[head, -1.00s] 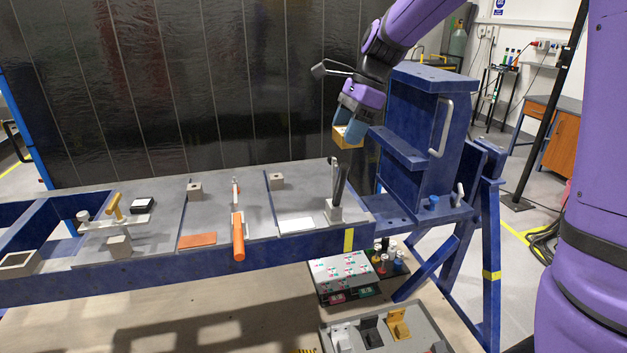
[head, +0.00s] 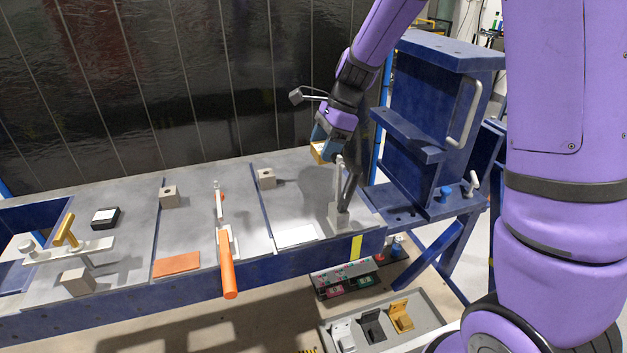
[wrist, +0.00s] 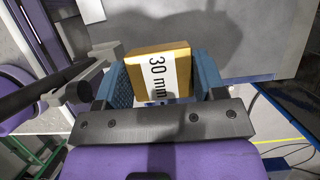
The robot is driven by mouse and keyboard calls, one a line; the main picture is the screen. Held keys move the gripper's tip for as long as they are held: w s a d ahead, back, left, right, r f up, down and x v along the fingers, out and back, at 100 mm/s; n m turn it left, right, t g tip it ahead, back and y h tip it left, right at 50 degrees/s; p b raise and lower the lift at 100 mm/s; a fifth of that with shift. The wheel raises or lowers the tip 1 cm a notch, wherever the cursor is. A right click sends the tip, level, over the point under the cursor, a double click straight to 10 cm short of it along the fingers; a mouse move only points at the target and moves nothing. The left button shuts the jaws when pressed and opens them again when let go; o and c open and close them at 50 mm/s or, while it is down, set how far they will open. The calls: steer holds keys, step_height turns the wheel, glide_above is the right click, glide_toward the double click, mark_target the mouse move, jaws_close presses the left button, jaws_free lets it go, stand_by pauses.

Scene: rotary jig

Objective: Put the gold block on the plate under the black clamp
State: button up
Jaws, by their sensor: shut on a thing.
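My gripper (head: 323,143) is shut on the gold block (head: 318,153) and holds it above the back right of the bench top. The black clamp (head: 350,188) stands upright on a grey base near the bench's front right, just in front of my gripper. A white plate (head: 297,236) lies flat on the bench to the left of that clamp's base. The block's underside is hidden.
A blue shelved frame (head: 430,110) stands close on the right. An orange-handled clamp (head: 226,255) and orange plate (head: 176,264) lie left of centre. A gold-handled clamp (head: 66,232) and black-edged plate (head: 105,217) are further left. Small grey blocks (head: 267,178) stand along the back.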

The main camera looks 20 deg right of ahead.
mark_target(318, 195)
steer(key=shift+w+f, duration=0.15)
steer(key=shift+f, duration=5.3)
steer(key=shift+f, duration=0.1)
steer(key=o, duration=1.6)
steer(key=shift+c, duration=0.2)
steer(key=v, duration=1.2)
steer(key=s+r+n+t+h, duration=0.2)
steer(key=s+r+n, duration=0.7)
steer(key=s+r, duration=0.45)
steer(key=s+d+r+n+t+h, duration=0.2)
steer(key=s+n, duration=0.7)
steer(key=s, duration=0.6)
steer(key=shift+s+d+r+t+h, duration=0.15)
steer(key=shift+s+r+t+h, duration=0.15)
steer(key=shift+r+t, duration=0.4)
